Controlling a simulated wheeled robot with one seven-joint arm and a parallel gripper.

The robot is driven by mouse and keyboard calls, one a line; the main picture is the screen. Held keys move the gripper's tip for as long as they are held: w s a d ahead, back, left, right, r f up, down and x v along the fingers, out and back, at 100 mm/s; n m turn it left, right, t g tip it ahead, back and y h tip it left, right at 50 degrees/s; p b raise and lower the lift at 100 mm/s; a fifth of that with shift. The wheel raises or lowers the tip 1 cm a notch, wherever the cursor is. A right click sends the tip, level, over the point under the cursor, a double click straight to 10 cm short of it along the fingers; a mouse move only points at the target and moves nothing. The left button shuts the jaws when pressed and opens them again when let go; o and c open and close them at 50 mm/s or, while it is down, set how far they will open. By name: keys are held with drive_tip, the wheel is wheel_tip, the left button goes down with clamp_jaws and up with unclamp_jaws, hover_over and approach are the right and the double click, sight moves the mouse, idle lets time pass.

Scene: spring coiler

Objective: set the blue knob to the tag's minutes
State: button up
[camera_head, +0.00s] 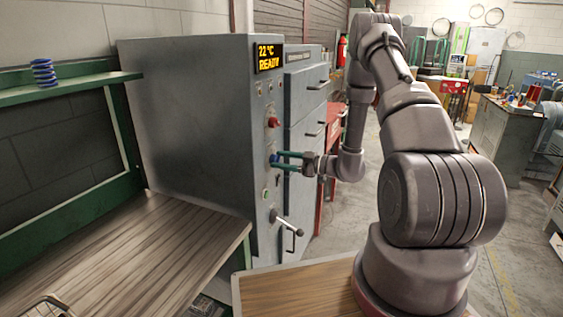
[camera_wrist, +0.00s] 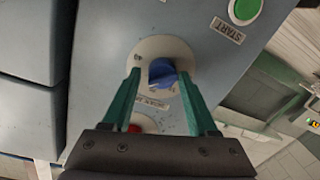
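The blue knob (camera_wrist: 162,73) sits on a round pale dial on the grey cabinet's front panel. In the head view the knob (camera_head: 273,158) is small and partly covered by my fingers. In the wrist view my gripper (camera_wrist: 159,75) has its two teal fingers on either side of the knob, with a gap showing at the left finger and a narrower one at the right. It is open; contact with the knob is not visible. Part of the dial's markings shows, but they are too small to read surely. I cannot make out a tag with minutes.
The cabinet (camera_head: 190,110) has a display (camera_head: 269,57) reading "22 °C READY". A red knob (camera_head: 273,122) is above the blue one, a green START button (camera_wrist: 244,10) and a lever handle (camera_head: 287,224) below. A wooden bench (camera_head: 130,250) and shelf with a blue spring (camera_head: 43,72) stand left.

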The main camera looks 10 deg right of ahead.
drive_tip(key=shift+o, duration=0.4)
drive_tip(key=shift+s, duration=0.1)
drive_tip(key=v, duration=1)
drive_tip(key=shift+s+d, duration=0.2)
drive_tip(key=shift+d, duration=0.15)
drive_tip(key=s+a+r+n+g+h, duration=0.2)
drive_tip(key=s+a+r+n+g, duration=0.3)
drive_tip(key=r+n, duration=0.6)
drive_tip(key=s+a+r+n+g+h, duration=0.1)
drive_tip(key=s+a+r+n+g, duration=0.45)
drive_tip(key=n, duration=0.95)
drive_tip(key=s+d+r+n+t+h, duration=0.3)
drive_tip(key=s+r+n+t+h, duration=0.1)
drive_tip(key=n, duration=0.9)
drive_tip(key=s+d+r+n+t+h, duration=0.3)
drive_tip(key=s+r+n+t+h, duration=0.1)
drive_tip(key=s+r+n, duration=0.5)
wheel_tip(320, 180, up, 3)
drive_tip(key=n+h, duration=0.1)
drive_tip(key=n, duration=0.3)
drive_tip(key=shift+s+d+f+n+h, duration=0.15)
drive_tip(key=shift+s+d+n+h, duration=0.15)
drive_tip(key=shift+n+h, duration=0.1)
